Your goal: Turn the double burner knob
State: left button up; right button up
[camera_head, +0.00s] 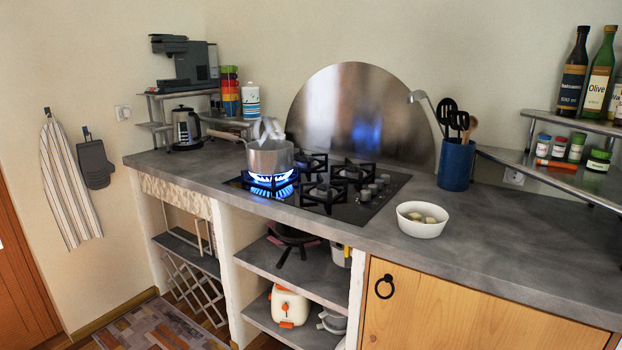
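A black gas hob (340,204) is set into the grey counter. A cluster of several small grey knobs (372,188) stands on its right side; they are too small to tell which one is the double burner knob or how each is turned. A metal pot (270,158) with a handle stands on the left burner. Blue flames (271,181) burn under the pot. A pale, whitish shape (267,130) shows over the pot; I cannot tell what it is. Neither of my grippers is in view.
A white bowl (422,219) with pale pieces in it stands right of the hob near the front edge. A blue utensil holder (456,164) stands behind it. A kettle (186,128) is at the left. The counter (500,250) is clear at the right.

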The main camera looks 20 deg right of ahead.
aim_at(373, 188)
jog(key=u, duration=0.3)
jog(key=i, duration=0.95)
jog(key=z, duration=0.2)
